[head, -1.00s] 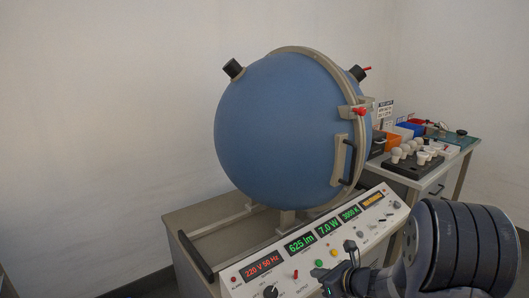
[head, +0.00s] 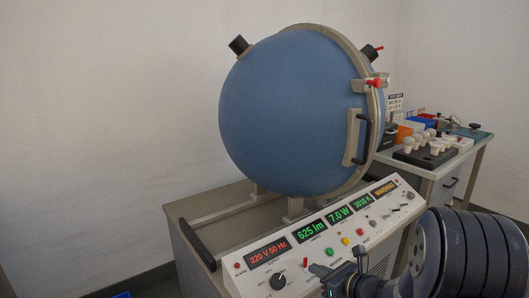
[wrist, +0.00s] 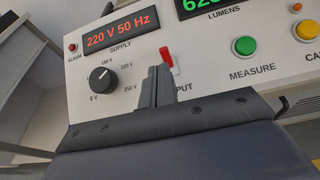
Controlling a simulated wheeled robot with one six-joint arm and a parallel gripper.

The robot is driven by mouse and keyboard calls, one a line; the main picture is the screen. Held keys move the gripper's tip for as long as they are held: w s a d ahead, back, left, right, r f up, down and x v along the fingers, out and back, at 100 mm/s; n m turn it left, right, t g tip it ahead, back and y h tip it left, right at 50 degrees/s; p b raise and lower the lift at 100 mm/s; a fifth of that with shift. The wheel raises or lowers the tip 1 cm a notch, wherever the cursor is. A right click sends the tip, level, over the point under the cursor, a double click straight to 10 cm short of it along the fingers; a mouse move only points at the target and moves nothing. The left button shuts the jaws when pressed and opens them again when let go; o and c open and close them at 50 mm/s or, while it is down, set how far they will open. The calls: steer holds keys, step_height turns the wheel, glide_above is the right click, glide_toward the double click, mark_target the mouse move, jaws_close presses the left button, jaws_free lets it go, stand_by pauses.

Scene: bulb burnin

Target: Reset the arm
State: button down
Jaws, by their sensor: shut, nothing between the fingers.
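My gripper (head: 340,272) is at the front of the control panel (head: 330,240), low in the head view. In the wrist view its fingers (wrist: 157,88) are together with nothing between them, in front of the panel just left of the red output switch (wrist: 167,58). I cannot tell whether they touch it. The black supply knob (wrist: 102,79) is to their left, with the 220 V 50 Hz display (wrist: 120,35) above. My arm fills the lower right of the head view.
The big blue sphere (head: 290,110) stands closed behind the panel, with a handle (head: 363,138) on its right side. A side table (head: 455,165) at the right holds a dark tray (head: 425,158) of white bulbs and coloured bins. The wall side at left is clear.

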steer(key=s+d+f+t+y+b, duration=0.3)
steer(key=s+d+f+t+b, duration=0.2)
steer(key=b, duration=0.8)
steer(key=shift+s+d+f+b, duration=0.35)
steer(key=shift+s+f, duration=0.2)
steer(key=shift+s, duration=0.2)
stand_by(0.5)
